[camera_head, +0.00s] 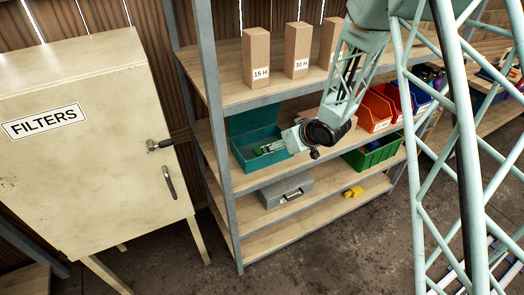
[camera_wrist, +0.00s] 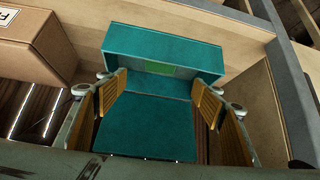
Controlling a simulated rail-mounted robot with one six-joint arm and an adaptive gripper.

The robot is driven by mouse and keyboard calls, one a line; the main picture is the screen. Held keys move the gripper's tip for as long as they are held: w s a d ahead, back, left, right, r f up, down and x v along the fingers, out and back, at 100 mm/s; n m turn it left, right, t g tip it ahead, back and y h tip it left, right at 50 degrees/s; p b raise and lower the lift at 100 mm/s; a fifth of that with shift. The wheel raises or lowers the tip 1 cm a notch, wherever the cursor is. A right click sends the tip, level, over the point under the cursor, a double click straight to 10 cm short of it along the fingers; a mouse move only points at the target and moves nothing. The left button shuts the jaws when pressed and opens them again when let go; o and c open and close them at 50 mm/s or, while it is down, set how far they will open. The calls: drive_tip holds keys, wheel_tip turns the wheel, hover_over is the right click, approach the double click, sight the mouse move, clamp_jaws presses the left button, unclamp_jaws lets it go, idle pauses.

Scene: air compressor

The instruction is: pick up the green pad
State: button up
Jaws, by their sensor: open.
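The green pad (camera_wrist: 160,70) shows in the wrist view as a small flat green patch against the teal box (camera_wrist: 205,58), beyond and between my fingertips. The teal box (camera_head: 243,122) stands on the middle shelf in the head view, its lid raised at the back. My gripper (camera_head: 274,147) reaches in from the right at the box's open top. In the wrist view my gripper (camera_wrist: 160,92) is open, its yellowish finger pads wide apart, with nothing between them. The pad is hard to make out in the head view.
Red bins (camera_head: 374,110) and a green bin (camera_head: 374,152) stand right of the box. A grey case (camera_head: 286,190) and a yellow item (camera_head: 353,192) lie on the lower shelf. Cardboard boxes (camera_head: 257,58) stand above. A shelf post (camera_head: 213,110) rises left of the box.

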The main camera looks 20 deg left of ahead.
drive_tip(key=shift+f, duration=0.1)
drive_tip(key=shift+x, duration=4.25)
drive_tip(key=shift+a, duration=0.1)
drive_tip(key=shift+x, duration=2.55)
drive_tip(key=shift+c, duration=0.7)
drive_tip(key=c, duration=0.7)
